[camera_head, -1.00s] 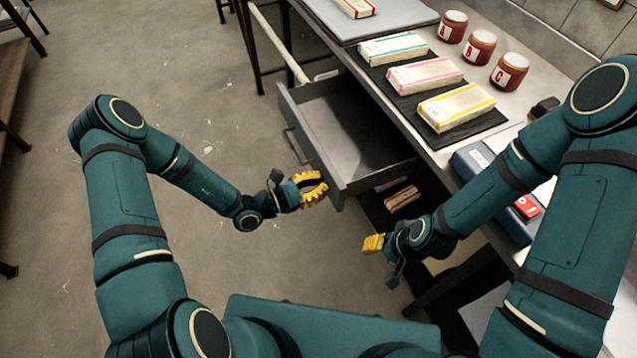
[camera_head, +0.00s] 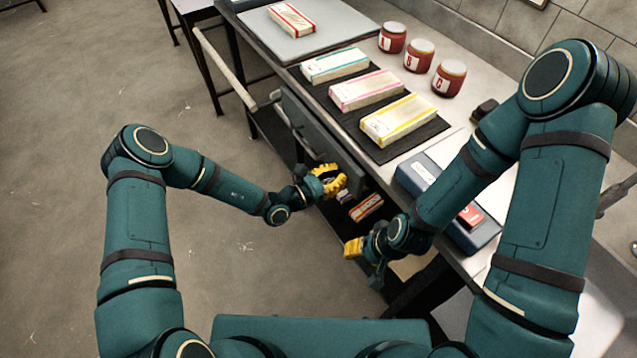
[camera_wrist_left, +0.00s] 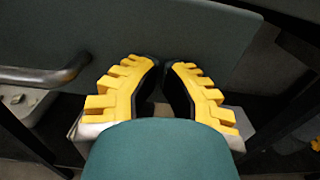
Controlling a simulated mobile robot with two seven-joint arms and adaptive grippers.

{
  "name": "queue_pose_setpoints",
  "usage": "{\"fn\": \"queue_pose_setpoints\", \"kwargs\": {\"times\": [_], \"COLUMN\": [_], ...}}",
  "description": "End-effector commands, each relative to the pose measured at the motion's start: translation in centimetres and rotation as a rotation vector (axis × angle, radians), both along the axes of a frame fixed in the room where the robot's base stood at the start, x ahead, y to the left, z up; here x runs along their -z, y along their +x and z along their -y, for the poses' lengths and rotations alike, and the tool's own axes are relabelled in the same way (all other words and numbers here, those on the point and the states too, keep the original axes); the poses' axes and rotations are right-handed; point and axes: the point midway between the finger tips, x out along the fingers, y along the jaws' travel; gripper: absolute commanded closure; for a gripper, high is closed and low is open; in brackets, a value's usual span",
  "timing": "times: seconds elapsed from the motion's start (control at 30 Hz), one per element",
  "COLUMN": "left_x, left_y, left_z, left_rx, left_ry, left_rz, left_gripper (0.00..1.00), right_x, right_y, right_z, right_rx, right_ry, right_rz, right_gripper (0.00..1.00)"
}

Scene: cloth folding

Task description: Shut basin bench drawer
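The bench drawer's grey-green front (camera_head: 318,139) lies close to the bench under the top, and its inside no longer shows in the head view. I cannot tell if a thin gap remains. The front fills the upper left wrist view (camera_wrist_left: 110,35), with its dark bar handle (camera_wrist_left: 40,76) at left. My left gripper (camera_head: 332,180) is at the near lower end of the front, fingertips against or just before it. In the left wrist view its yellow fingers (camera_wrist_left: 162,66) converge with tips together, holding nothing. My right gripper (camera_head: 353,247) hangs lower, away from the drawer; its finger gap is unclear.
The bench top holds several striped boxes (camera_head: 366,89), red jars (camera_head: 419,56) and a blue case (camera_head: 420,175). A striped packet (camera_head: 366,207) lies on the shelf below. A pale rail (camera_head: 222,66) sticks out beyond the drawer. The floor at left is clear.

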Motion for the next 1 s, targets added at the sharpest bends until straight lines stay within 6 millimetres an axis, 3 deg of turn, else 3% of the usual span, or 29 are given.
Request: {"fn": "queue_pose_setpoints", "kwargs": {"times": [0.2,0.4,0.8,1.0], "left_x": [0.0,0.0,-0.1,-0.1], "left_y": [1.4,1.8,1.9,1.9], "left_z": [2.1,2.6,2.5,0.8], "left_rx": [0.001,-0.001,0.000,0.002], "left_ry": [-0.001,0.000,-0.001,0.001], "left_rz": [-0.001,-0.001,0.002,0.002], "left_gripper": [1.00,1.00,1.00,1.00], "right_x": [0.0,0.0,0.0,-0.4], "right_y": [0.0,0.0,0.0,0.0], "right_z": [0.0,0.0,0.0,0.0], "right_rx": [0.000,0.000,0.000,0.001], "right_ry": [0.000,0.000,0.000,0.000], "right_rz": [0.000,0.000,0.000,-0.001], "right_gripper": [0.53,0.53,0.53,0.53]}}
